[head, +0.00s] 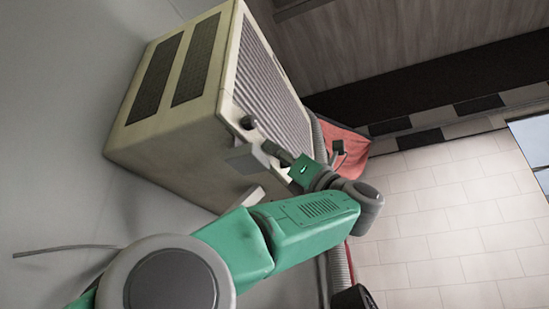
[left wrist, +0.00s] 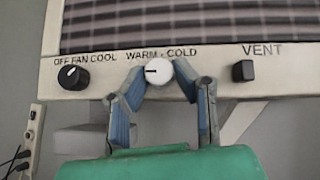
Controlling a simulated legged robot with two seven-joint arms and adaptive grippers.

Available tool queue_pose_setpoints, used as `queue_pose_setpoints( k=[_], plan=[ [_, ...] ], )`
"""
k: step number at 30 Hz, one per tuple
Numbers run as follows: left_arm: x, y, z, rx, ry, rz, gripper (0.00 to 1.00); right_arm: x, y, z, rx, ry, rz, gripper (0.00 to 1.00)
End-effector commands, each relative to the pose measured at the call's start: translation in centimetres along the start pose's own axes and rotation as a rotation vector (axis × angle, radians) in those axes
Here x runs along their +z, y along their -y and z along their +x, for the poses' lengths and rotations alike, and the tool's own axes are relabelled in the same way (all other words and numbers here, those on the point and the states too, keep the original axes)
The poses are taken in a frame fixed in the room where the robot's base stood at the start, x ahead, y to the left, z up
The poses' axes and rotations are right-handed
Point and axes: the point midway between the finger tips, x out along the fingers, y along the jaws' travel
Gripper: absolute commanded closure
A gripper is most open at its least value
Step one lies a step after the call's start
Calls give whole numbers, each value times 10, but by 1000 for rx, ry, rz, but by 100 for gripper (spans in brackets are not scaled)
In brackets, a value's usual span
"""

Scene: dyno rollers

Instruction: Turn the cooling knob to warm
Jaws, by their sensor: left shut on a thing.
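The cooling knob (left wrist: 158,71) is a round white dial under the "WARM - COLD" label, on the front panel of a cream air-conditioning unit (left wrist: 290,83). Its dark pointer mark points left, toward the "WARM" side. My left gripper (left wrist: 160,78) has its two blue-grey fingers closed around the knob, one on each side. In the head view the unit (head: 170,135) appears tilted. My left gripper (head: 270,148) reaches its front panel there, and the white knob cannot be made out. My right gripper is not in view.
A black knob (left wrist: 73,77) under "OFF FAN COOL" is left of the white knob, and a black vent control (left wrist: 243,71) is to the right. A power strip (left wrist: 32,135) with plugged cables hangs at the left. A red object (head: 345,150) is beyond my wrist.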

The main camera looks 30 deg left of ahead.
Motion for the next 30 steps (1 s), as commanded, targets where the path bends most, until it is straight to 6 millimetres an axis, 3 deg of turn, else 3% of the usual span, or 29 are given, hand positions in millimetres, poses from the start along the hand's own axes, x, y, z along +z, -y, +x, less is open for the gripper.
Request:
queue_pose_setpoints(
  k=[6,21,22,23,30],
  plan=[
    [2,2,1,34,7,-42,100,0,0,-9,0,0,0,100],
    [2,1,1,46,7,-53,100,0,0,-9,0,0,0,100],
    [2,1,1,46,7,-53,69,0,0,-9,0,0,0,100],
    [2,1,1,47,7,-53,58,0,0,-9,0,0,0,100],
    [2,0,1,50,4,-53,56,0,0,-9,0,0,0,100]
  ],
)
